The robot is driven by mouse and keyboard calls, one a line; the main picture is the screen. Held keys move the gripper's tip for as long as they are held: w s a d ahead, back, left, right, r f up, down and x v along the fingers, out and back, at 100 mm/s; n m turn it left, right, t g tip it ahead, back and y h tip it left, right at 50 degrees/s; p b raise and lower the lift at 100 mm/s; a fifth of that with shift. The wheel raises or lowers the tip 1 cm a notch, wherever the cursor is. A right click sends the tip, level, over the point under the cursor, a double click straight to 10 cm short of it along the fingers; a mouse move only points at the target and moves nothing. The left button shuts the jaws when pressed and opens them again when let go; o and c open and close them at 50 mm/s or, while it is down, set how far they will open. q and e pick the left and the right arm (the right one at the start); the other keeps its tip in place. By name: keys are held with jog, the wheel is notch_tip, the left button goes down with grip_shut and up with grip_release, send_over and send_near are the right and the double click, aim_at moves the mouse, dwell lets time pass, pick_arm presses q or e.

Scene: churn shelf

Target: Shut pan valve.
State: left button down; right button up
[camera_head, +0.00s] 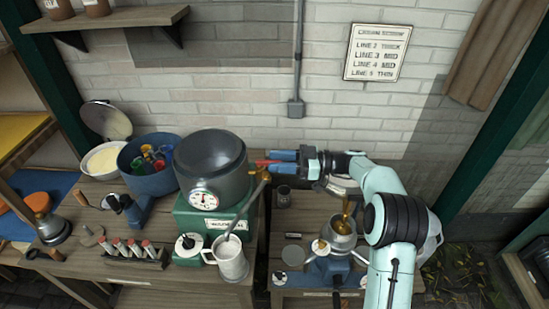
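The pan is a large dark grey pot (211,160) with a round dial (204,199) on its front, standing on a green base. A red lever (265,162) shows just above the valve. My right gripper (283,160) reaches in from the right, its blue fingers at the red lever. I cannot tell whether they grip it or how far apart they are. My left gripper is not in view.
A metal bowl device (342,235) with a brass piece stands on the right bench, below my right arm. A blue pot (150,165) with coloured items and a rack of red-topped tubes (136,252) are at left. A pipe (297,60) runs down the wall.

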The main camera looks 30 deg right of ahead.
jog(key=shift+w+a, duration=0.35)
jog(key=shift+a, duration=0.25)
